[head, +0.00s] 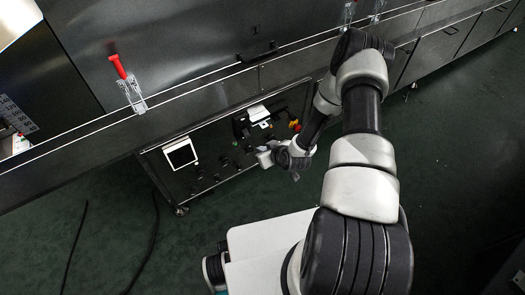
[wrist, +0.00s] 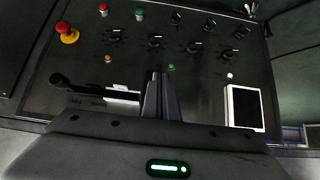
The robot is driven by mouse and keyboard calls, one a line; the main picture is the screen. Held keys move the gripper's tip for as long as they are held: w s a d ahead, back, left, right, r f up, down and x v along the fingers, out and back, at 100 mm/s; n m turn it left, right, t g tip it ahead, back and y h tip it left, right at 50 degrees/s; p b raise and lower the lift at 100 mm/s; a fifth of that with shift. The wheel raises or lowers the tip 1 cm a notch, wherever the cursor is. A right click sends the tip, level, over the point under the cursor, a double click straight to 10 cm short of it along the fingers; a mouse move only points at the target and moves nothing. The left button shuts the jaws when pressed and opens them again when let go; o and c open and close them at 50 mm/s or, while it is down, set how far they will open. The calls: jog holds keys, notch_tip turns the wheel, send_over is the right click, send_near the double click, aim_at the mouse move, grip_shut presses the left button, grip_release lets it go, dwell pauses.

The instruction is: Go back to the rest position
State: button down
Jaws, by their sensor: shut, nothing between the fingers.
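My gripper (wrist: 158,76) shows in the wrist view with its two dark fingers together and nothing between them. It points at a dark control panel (wrist: 200,75); whether the fingertips touch it I cannot tell. In the head view my arm reaches down from the right, and my gripper (head: 265,157) is in front of the right part of the panel (head: 215,150), small and partly hidden by my wrist.
The panel bears a red emergency stop (wrist: 66,33) on yellow, small red and green buttons, several black knobs, a black lever (wrist: 85,90) and a white-framed screen (wrist: 244,107). A red-handled clamp (head: 125,80) sits on the machine above.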

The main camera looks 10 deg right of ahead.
jog(key=d+r+g+h, duration=0.1)
jog(key=d+r+h, duration=0.1)
jog(key=r, duration=1.3)
jog(key=d+r+g+h, duration=0.1)
jog(key=d+r, duration=0.1)
jog(key=r, duration=1.4)
jog(key=s+a+r+m, duration=0.1)
jog(key=s+r+m, duration=0.1)
jog(key=s+r, duration=1)
jog(key=s+a+r+m+g, duration=0.1)
jog(key=s+a+r, duration=0.1)
jog(key=s+r, duration=0.35)
jog(key=s+a+r+m, duration=0.1)
jog(key=s+a+r, duration=0.15)
jog(key=s, duration=0.65)
notch_tip(320, 180, up, 23)
jog(key=p, duration=2.2)
jog(key=shift+w+d, duration=0.2)
jog(key=shift+w, duration=0.1)
